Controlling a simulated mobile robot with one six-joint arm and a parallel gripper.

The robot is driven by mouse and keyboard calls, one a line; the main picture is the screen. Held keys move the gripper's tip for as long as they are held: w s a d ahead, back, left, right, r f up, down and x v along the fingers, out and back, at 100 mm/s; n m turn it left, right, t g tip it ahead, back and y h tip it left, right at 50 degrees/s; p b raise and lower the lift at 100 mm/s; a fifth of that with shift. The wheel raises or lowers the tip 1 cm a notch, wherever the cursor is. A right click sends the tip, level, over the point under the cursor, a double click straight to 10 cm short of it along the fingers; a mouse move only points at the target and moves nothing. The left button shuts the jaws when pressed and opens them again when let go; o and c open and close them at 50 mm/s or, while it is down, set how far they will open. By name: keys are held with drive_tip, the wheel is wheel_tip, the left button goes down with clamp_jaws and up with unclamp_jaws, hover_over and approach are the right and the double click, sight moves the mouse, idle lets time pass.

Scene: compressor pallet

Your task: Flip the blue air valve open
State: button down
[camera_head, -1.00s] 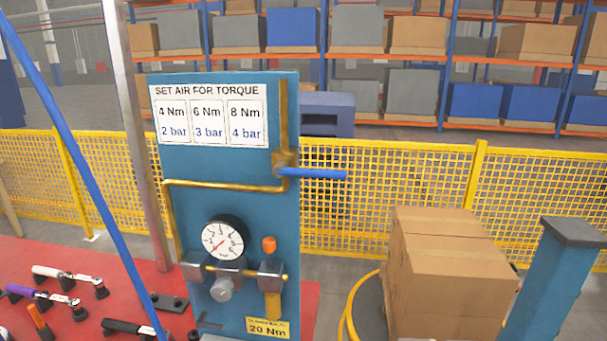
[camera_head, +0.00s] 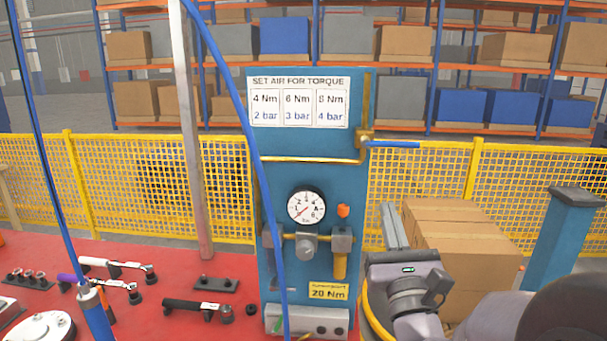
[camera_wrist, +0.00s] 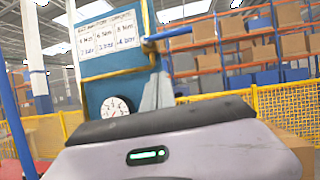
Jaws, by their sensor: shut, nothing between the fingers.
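The blue air valve handle (camera_head: 395,144) sticks out level to the right from its brass valve body (camera_head: 364,139), across the upright brass pipe (camera_head: 366,95). The valve sits on the right edge of the blue panel (camera_head: 300,180).
A red table (camera_head: 215,265) holds torque wrenches (camera_head: 195,305). Blue hoses (camera_head: 232,80) hang in front of the panel's left side. Cardboard boxes (camera_head: 470,270) and a blue post (camera_head: 562,235) stand at right. A yellow mesh fence (camera_head: 415,190) runs behind.

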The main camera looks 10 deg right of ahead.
sight(391, 143)
drive_tip(key=d+h, duration=0.1)
drive_tip(key=d+m+h, duration=0.1)
drive_tip(key=d+f+m+g+h, duration=0.1)
drive_tip(key=shift+s, duration=0.3)
drive_tip(key=shift+r, duration=0.1)
drive_tip(key=w+d+r+p, duration=0.2)
drive_tip(key=w+r+p, duration=0.6)
drive_tip(key=p, duration=0.2)
drive_tip(key=shift+d+r, duration=0.1)
drive_tip(key=shift+d, duration=0.1)
